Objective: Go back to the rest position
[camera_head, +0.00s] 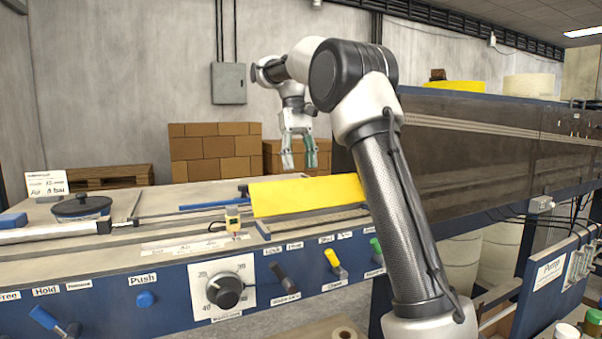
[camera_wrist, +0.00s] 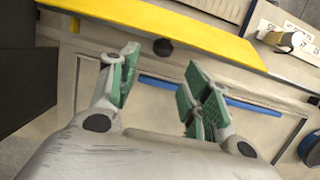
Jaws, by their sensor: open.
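My gripper (camera_head: 298,152) is raised above the far side of the machine table, pointing down, with its green-padded fingers apart and nothing between them. It also shows in the wrist view (camera_wrist: 158,88), its fingers spread over the pale table top. The yellow plate (camera_head: 307,195) lies on the table in front of my gripper. In the wrist view the yellow plate (camera_wrist: 150,32) crosses the top, beyond the fingertips. My arm rises at the right of the head view and hides part of the machine behind it.
The blue front panel (camera_head: 130,292) carries a large dial (camera_head: 224,291) and several coloured levers. A black round lid (camera_head: 82,206) sits at the left. Cardboard boxes (camera_head: 212,153) are stacked behind. A dark machine housing (camera_head: 480,150) stands at the right. The air around my gripper looks clear.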

